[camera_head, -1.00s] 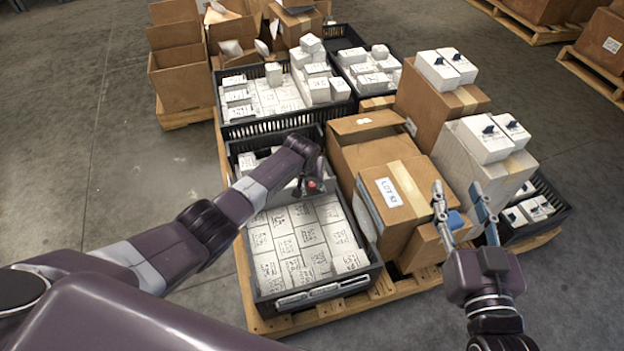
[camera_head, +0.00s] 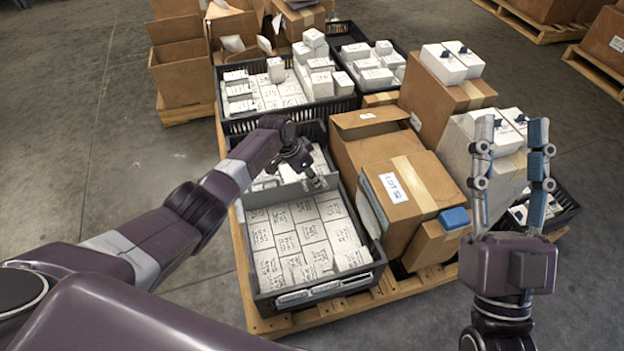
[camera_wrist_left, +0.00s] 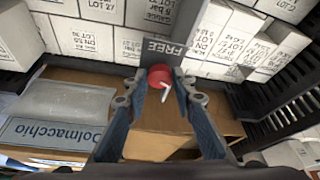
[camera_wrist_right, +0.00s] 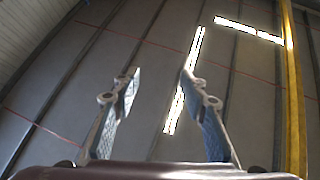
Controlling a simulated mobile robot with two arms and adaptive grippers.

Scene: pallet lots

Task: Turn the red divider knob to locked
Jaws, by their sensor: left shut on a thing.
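The red divider knob (camera_wrist_left: 160,77) shows in the left wrist view with a white pointer mark on it. A dark plate marked FREE (camera_wrist_left: 165,48), upside down here, lies just beyond it. My left gripper (camera_wrist_left: 160,84) is shut on the knob, one finger on each side. In the head view my left gripper (camera_head: 316,180) is at the grey divider (camera_head: 285,192) across the black bin (camera_head: 376,258), and hides the knob. My right gripper (camera_head: 511,135) is open and empty, fingers up, right of the boxes; its wrist view shows only fingers (camera_wrist_right: 158,80) against wall and ceiling.
White labelled boxes (camera_head: 300,236) fill the bin's near part. Brown cartons (camera_head: 402,190) stand close on its right. Another black crate (camera_head: 290,122) of white boxes is behind. All stand on a wooden pallet (camera_head: 390,292); floor at left is clear.

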